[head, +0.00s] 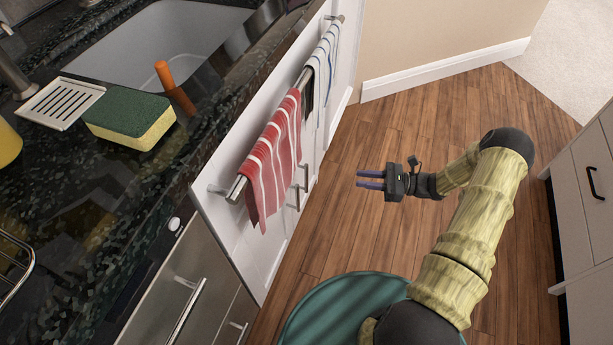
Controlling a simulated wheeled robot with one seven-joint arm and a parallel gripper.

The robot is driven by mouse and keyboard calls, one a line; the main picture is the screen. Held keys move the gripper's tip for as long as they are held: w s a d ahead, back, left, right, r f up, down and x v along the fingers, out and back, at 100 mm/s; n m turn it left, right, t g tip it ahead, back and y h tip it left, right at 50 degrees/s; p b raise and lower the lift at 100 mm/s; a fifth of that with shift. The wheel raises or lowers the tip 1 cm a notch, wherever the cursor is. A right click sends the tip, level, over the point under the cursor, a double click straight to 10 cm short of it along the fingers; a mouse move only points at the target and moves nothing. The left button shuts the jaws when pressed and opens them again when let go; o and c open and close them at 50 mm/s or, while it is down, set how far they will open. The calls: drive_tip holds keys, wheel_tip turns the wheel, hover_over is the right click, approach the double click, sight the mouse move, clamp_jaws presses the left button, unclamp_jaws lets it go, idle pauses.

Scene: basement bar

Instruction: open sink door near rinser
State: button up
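The white sink cabinet front (226,228) stands at the left, below the dark counter, and looks shut. A towel bar (236,190) runs along it and hides part of it. Upright metal handles (304,182) show low on the doors, just right of the red towel. A slotted metal plate (62,102), perhaps the rinser, lies on the counter beside the sink. My gripper (370,179) is over the wooden floor, right of the handles and apart from them. Its two blue fingers point left toward the doors, with an empty gap between them.
A red striped towel (275,155) and a white-blue striped towel (326,65) hang on the bar. A sponge (131,120) lies by the sink (150,45). Drawers (590,180) stand at the right. The wooden floor (470,105) between is clear.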

drive_tip(key=a+b, duration=0.1)
drive_tip(key=a, duration=0.4)
drive_tip(key=w+a+b, duration=0.1)
drive_tip(key=a+b, duration=0.1)
drive_tip(key=a, duration=0.4)
drive_tip(key=w+a+b, duration=0.1)
drive_tip(key=a, duration=0.5)
drive_tip(key=shift+a, duration=0.2)
clamp_jaws()
